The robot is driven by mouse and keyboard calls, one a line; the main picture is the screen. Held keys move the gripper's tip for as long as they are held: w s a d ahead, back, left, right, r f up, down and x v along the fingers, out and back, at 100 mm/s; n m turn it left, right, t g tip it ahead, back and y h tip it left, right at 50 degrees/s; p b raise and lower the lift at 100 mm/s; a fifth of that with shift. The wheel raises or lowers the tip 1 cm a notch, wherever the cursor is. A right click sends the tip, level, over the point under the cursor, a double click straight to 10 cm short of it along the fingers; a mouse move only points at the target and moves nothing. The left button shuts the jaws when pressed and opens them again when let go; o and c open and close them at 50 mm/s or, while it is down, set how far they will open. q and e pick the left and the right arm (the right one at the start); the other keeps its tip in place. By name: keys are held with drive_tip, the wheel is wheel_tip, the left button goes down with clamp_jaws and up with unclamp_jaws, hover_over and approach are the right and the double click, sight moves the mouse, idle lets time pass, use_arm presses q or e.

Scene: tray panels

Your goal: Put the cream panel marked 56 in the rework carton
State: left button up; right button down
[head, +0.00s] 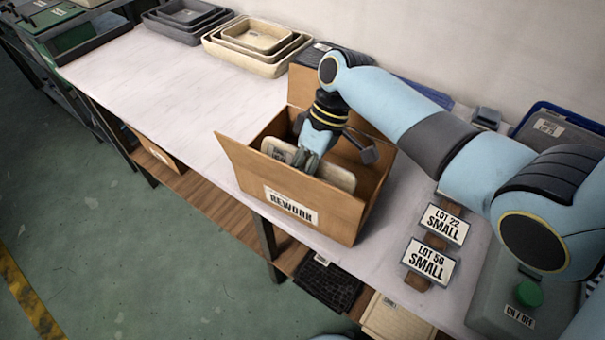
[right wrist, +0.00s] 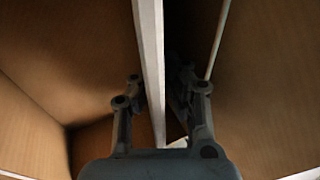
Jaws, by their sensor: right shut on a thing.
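The rework carton (head: 237,163) stands open on the bench, with a label reading REWORK on its front. A cream panel (head: 338,175) is inside it, standing on edge with its upper part showing near the front wall; its number is not readable. My right gripper (head: 309,163) reaches down into the carton and is shut on this panel near its top edge. In the right wrist view the panel (right wrist: 151,60) runs edge-on between the fingers, with carton walls around it. The panel's lower edge is hidden. My left gripper is not in view.
Cards reading LOT 22 SMALL (head: 445,218) and LOT 56 SMALL (head: 430,262) stand right of the carton. A box with a green button (head: 528,293) is at lower right. Nested cream trays (head: 270,68) and grey trays (head: 160,30) stand at the back. The bench's left is clear.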

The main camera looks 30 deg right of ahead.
drive_tip(key=shift+f, duration=0.1)
idle(0.3)
drive_tip(key=c, duration=1.4)
unclamp_jaws()
drive_tip(key=shift+o, duration=0.2)
drive_tip(key=v, duration=1.2)
